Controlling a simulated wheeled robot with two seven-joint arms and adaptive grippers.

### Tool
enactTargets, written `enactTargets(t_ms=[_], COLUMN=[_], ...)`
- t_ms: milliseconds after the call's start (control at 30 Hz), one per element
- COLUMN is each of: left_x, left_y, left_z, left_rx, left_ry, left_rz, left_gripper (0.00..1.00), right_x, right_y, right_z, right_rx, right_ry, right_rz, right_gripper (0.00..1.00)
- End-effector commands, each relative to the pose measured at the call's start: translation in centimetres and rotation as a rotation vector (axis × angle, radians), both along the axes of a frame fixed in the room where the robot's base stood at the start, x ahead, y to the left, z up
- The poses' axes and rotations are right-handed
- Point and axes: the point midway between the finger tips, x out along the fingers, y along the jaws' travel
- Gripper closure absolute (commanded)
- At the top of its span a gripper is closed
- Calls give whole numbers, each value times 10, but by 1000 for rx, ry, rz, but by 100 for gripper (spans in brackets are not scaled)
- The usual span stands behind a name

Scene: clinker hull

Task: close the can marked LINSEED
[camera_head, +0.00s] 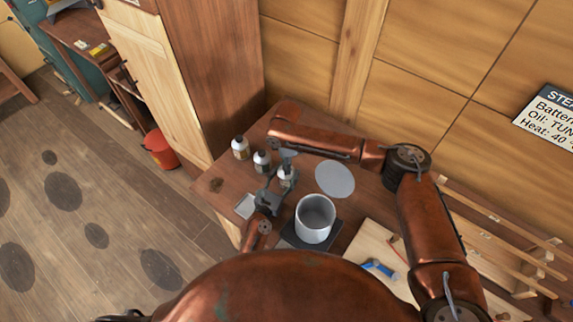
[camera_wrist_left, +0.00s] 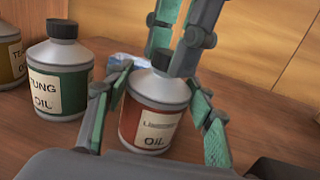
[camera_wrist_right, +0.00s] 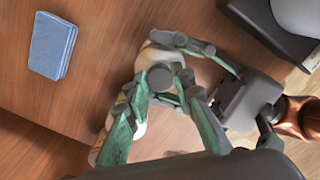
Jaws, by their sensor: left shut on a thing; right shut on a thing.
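The LINSEED can (camera_wrist_left: 155,118), grey with a red band and a pale label, stands upright on the wooden bench. It is the nearest of the row in the head view (camera_head: 285,180). My left gripper (camera_wrist_left: 162,78) is shut around its body from the side; this gripper also shows in the head view (camera_head: 268,192). A dark cap (camera_wrist_left: 161,61) sits at the can's top, partly hidden by fingers. My right gripper (camera_head: 288,154) comes from above and is shut on the cap, which shows in the right wrist view (camera_wrist_right: 160,77). I cannot tell how tight the cap is.
The TUNG OIL can (camera_wrist_left: 60,75) and another can (camera_wrist_left: 10,50) stand close beside it. A grey pot (camera_head: 314,220) stands on a dark plate (camera_head: 290,238) nearby. A pale disc (camera_head: 335,179) lies behind. A blue-grey flat block (camera_wrist_right: 53,45) lies near the bench edge.

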Motion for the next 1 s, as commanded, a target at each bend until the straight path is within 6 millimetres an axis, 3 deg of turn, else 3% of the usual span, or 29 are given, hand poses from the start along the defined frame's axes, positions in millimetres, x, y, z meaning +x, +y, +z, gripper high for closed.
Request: enactTargets(t_ms=[300, 333, 600, 867, 1000], left_x=[0, 0, 0, 0, 0], left_y=[0, 0, 0, 0, 0], left_z=[0, 0, 0, 0, 0], left_rx=[0, 0, 0, 0, 0], left_ry=[0, 0, 0, 0, 0], left_rz=[0, 0, 0, 0, 0], left_gripper=[100, 100, 100, 100, 100], right_x=[1, 1, 0, 0, 1], right_y=[0, 0, 0, 0, 0], right_z=[0, 0, 0, 1, 10], right_rx=[0, 0, 0, 0, 0], right_ry=[-1, -1, -1, -1, -1], right_rz=[-1, -1, -1, 0, -1], right_gripper=[100, 76, 57, 57, 57])
